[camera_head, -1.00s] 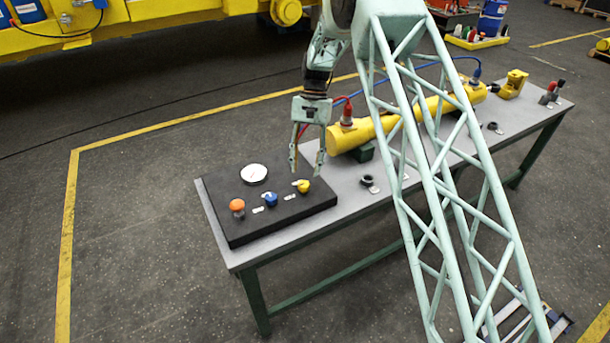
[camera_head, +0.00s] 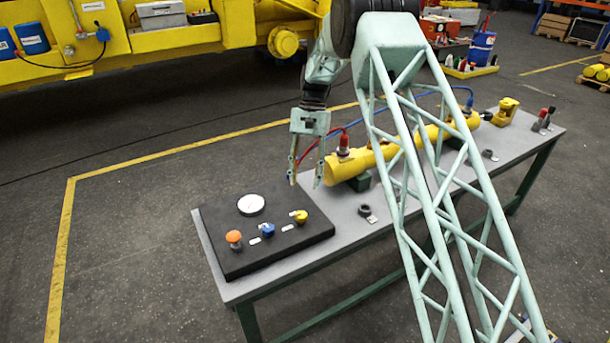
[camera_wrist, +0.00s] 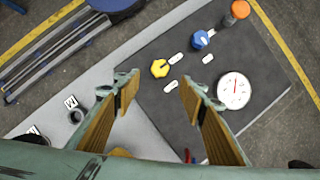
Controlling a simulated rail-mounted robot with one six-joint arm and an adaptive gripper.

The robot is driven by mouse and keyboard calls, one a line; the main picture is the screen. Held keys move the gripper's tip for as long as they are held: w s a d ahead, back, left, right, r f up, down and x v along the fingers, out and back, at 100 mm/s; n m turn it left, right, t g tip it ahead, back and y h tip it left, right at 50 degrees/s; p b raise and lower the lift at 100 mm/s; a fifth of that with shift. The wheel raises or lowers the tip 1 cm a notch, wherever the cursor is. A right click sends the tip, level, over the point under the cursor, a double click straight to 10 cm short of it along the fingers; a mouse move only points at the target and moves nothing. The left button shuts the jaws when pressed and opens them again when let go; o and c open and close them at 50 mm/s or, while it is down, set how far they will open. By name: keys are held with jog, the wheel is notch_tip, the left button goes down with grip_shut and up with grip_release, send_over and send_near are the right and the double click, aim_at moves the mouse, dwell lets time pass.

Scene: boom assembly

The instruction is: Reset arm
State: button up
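My gripper (camera_head: 306,182) is open and empty, pointing down above the table near the right back edge of the black control panel. In the wrist view its two fingers (camera_wrist: 158,84) stand wide apart with nothing between the tips. The panel (camera_head: 275,257) carries an orange knob (camera_head: 234,239), a blue valve knob (camera_head: 268,230), a yellow valve knob (camera_head: 300,216) and a round white gauge (camera_head: 251,204). The yellow knob also shows just beyond the fingertips in the wrist view (camera_wrist: 160,68). The gripper is apart from the knobs.
A yellow cylinder (camera_head: 365,162) with red and blue hoses lies on the grey table (camera_head: 345,243), right of my gripper. A small black ring (camera_head: 364,209) lies in front of it. Yellow machinery (camera_head: 200,35) stands behind. The floor (camera_head: 130,240) left of the table is clear.

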jog(key=shift+r, duration=0.1)
jog(key=s+d+r+t+b, duration=0.1)
jog(key=s+d+r, duration=0.3)
jog(key=s+r, duration=0.45)
jog(key=s+d+r+n+t, duration=0.15)
jog(key=s+d+r, duration=0.3)
jog(key=r, duration=0.65)
jog(key=s+d+r+t+b, duration=0.15)
jog(key=s+d+r, duration=0.25)
jog(key=s+r, duration=0.5)
jog(key=s+d+r+t+b, duration=0.1)
jog(key=s+d+r, duration=0.2)
jog(key=s, duration=0.6)
jog(key=s+d+r+t, duration=0.1)
jog(key=s+d+r, duration=0.2)
jog(key=s, duration=0.6)
jog(key=s+d+f+t, duration=0.1)
jog(key=s+f, duration=0.1)
jog(key=s, duration=0.7)
jog(key=s+d+f+n+t+h+b, duration=0.1)
jog(key=s+d+f, duration=0.1)
jog(key=s, duration=0.7)
jog(key=shift+d+f, duration=0.2)
jog(key=shift+f, duration=0.1)
